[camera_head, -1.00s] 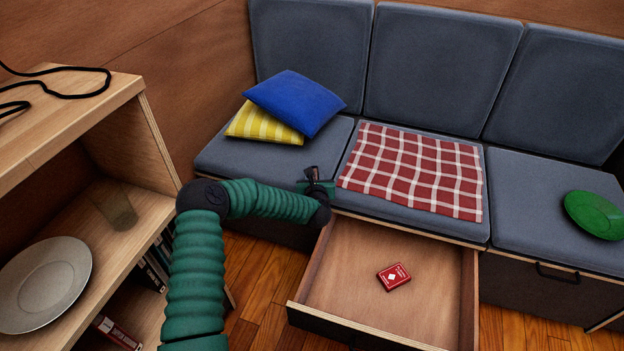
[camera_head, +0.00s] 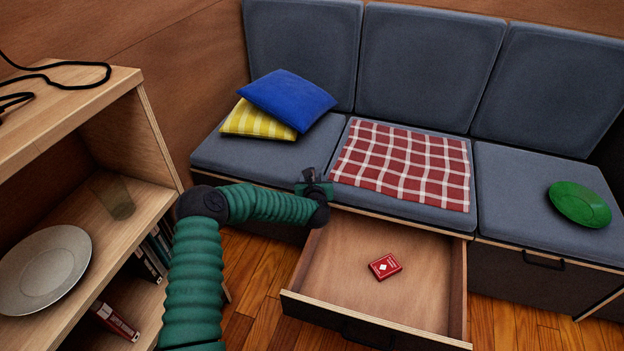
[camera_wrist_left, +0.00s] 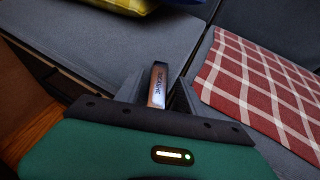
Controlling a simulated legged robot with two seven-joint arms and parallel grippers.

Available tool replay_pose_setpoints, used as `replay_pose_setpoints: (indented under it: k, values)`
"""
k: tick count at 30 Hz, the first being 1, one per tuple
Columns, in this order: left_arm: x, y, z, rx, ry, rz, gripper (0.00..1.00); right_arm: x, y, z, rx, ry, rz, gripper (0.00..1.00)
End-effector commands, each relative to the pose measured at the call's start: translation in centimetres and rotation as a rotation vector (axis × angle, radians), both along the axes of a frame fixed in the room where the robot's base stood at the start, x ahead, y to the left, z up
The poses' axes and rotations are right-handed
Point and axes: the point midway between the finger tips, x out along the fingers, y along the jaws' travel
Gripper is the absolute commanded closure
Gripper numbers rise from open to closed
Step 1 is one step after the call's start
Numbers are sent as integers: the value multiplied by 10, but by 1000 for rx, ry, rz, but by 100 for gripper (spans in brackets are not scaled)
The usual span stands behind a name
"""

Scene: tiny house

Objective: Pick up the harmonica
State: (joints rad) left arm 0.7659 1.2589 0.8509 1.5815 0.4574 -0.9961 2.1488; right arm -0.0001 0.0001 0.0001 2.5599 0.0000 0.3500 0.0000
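The harmonica (camera_wrist_left: 157,86) is a slim bar with a shiny face and dark lettering. In the left wrist view it sits lengthwise between the two dark fingers of my left gripper (camera_wrist_left: 157,92), reaching slightly past their tips. The gripper appears closed on it. In the head view my left gripper (camera_head: 314,180) is raised near the front edge of the bench, left of the checked cloth. The harmonica is too small and dark to make out clearly there. My right gripper is not in view.
The grey bench holds a blue pillow (camera_head: 288,98), a yellow striped pillow (camera_head: 256,122), a red checked cloth (camera_head: 400,165) and a green plate (camera_head: 580,203). Below, an open drawer (camera_head: 340,270) juts out with a red card box (camera_head: 385,266). A wooden shelf (camera_head: 120,90) stands close on the left.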

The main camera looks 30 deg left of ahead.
Motion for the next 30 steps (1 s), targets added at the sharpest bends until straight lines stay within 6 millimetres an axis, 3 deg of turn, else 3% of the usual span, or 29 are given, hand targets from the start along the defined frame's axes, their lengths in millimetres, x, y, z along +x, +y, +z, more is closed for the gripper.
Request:
replay_pose_setpoints:
  k: [10,14,30]
  values:
    - [-2,1,0,0,3,4,50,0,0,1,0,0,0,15]
    - [-11,-6,7,1,4,1,50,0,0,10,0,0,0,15]
    - [-109,-71,57,0,4,-1,50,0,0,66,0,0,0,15]
